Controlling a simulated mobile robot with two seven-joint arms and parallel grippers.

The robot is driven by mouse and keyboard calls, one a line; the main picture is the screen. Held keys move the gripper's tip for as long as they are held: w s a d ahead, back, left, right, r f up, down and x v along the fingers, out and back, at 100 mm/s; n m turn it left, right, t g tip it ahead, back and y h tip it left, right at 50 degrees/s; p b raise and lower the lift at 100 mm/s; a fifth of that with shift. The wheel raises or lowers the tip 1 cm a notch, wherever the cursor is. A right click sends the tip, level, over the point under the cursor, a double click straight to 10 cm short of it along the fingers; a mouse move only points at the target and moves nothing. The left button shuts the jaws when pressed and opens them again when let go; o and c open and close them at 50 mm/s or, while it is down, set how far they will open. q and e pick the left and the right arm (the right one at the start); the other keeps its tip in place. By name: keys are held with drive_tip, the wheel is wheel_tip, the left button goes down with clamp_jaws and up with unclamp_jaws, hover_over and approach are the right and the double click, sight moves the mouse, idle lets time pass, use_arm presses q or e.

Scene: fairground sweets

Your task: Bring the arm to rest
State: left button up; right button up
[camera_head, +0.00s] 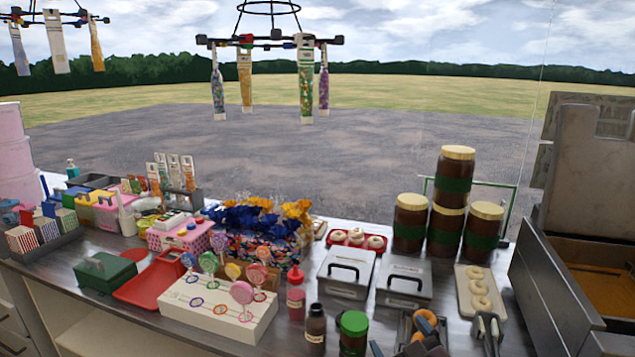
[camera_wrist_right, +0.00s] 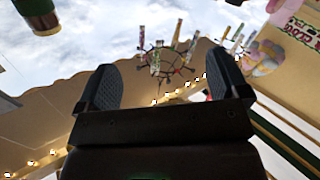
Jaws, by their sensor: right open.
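My right gripper (camera_head: 398,345) shows only in part at the bottom edge of the head view, low in front of the counter items. Its dark fingers stand apart. In the right wrist view the two black fingers (camera_wrist_right: 165,88) are spread wide with nothing between them. They point up toward the sky and a hanging rack. My left gripper is not in view.
The counter (camera_head: 240,335) is crowded. Stacked brown jars (camera_head: 447,222) stand behind. A fryer-like unit (camera_head: 550,290) is at the right.

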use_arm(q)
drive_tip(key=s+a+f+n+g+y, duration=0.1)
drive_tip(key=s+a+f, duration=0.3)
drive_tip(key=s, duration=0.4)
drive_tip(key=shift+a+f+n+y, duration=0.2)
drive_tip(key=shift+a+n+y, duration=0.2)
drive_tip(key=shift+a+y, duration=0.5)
use_arm(e)
drive_tip(key=s+d+f+m+g+h, duration=0.2)
drive_tip(key=s+d+f, duration=0.4)
drive_tip(key=s+f, duration=0.4)
drive_tip(key=s+d+f+m+g+h, duration=0.3)
drive_tip(key=s+d+f, duration=0.3)
drive_tip(key=s+f, duration=0.5)
drive_tip(key=shift+s+d+m+g, duration=0.15)
drive_tip(key=shift+s+m+g, duration=0.2)
drive_tip(key=shift+s, duration=0.75)
